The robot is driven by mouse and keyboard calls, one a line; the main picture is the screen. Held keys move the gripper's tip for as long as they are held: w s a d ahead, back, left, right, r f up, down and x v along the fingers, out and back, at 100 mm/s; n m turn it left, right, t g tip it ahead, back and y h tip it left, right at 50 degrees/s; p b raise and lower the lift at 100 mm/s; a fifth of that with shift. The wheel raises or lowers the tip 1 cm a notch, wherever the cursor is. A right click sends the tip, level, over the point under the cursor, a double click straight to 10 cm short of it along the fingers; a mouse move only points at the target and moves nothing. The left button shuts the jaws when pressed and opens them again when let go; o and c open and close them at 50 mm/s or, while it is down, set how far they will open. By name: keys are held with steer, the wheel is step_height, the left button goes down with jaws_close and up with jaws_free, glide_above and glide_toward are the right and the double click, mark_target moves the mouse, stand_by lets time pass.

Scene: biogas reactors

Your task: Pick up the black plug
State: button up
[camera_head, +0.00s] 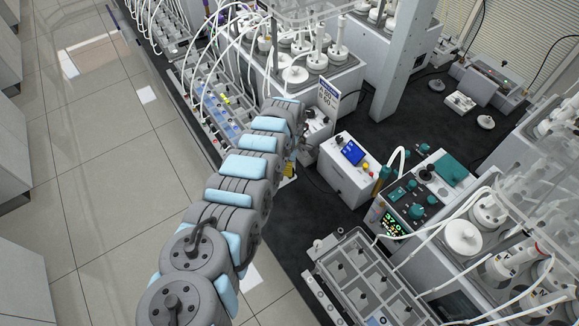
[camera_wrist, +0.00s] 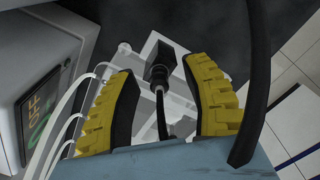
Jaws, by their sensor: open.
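The black plug (camera_wrist: 161,62) shows in the wrist view near the top middle, with a black cable running down from it. It lies over a white and clear structure (camera_wrist: 151,44). My gripper (camera_wrist: 163,78) has two yellow ribbed fingers with black inner pads, spread apart. The plug shows in the gap between the fingertips, and I cannot tell its exact depth. The fingers do not visibly touch it. In the head view my arm hides most of the gripper, and I cannot make out the plug there.
A white box with a blue screen (camera_head: 350,168) stands right of my arm. A grey tray with compartments (camera_head: 362,278) is at the bottom. In the wrist view, a device with a green display (camera_wrist: 40,110) is at left and a thick black cable (camera_wrist: 257,80) passes at right.

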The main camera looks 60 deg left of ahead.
steer(key=shift+f, duration=0.1)
jaws_close()
stand_by(0.3)
step_height(320, 180, up, 28)
steer(key=p, duration=0.3)
stand_by(1.4)
steer(key=shift+r+p, duration=1.5)
steer(key=shift+p, duration=0.6)
